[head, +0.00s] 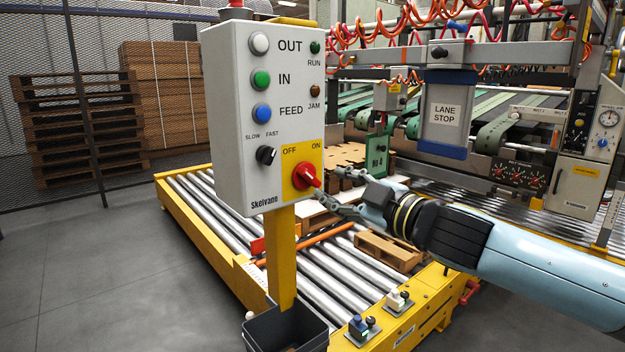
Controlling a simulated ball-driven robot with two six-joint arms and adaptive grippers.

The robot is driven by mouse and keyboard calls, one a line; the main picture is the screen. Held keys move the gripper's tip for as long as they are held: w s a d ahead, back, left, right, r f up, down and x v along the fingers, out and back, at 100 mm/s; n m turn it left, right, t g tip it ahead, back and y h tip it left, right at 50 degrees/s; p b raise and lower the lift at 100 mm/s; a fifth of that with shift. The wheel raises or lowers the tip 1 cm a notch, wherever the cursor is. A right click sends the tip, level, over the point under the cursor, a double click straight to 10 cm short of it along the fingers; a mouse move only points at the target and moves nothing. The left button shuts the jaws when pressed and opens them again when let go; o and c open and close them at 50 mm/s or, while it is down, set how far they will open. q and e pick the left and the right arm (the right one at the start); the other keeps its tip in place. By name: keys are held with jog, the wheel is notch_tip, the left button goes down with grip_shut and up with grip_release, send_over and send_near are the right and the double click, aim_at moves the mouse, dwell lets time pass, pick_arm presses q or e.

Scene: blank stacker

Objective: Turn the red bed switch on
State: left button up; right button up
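The red switch (304,176) is a round rotary knob on a yellow plate at the lower right of the grey control box (230,130). OFF is printed at the plate's upper left and ON at its upper right. I cannot tell clearly which word the knob points to. My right gripper (328,184) comes in from the right, just right of the knob. Its two dark fingers are spread apart with nothing between them. The lower fingertip is close to the knob's edge; whether it touches is unclear. My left gripper is not in view.
A yellow post (282,255) carries the box, with a dark bin (290,335) at its foot. A roller bed (215,215) with a small pallet (388,250) lies behind. The box also has a black SLOW/FAST knob (266,155) and several buttons. Open floor lies left.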

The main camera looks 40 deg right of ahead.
aim_at(312, 178)
jog(key=w+b, duration=0.1)
jog(key=w, duration=0.2)
jog(key=w+b, duration=0.2)
jog(key=w, duration=0.1)
jog(key=shift+a+f, duration=0.2)
jog(key=shift+w+a+r+b, duration=0.1)
jog(key=shift+w+r+b, duration=0.05)
jog(key=shift+w+b, duration=0.25)
grip_shut()
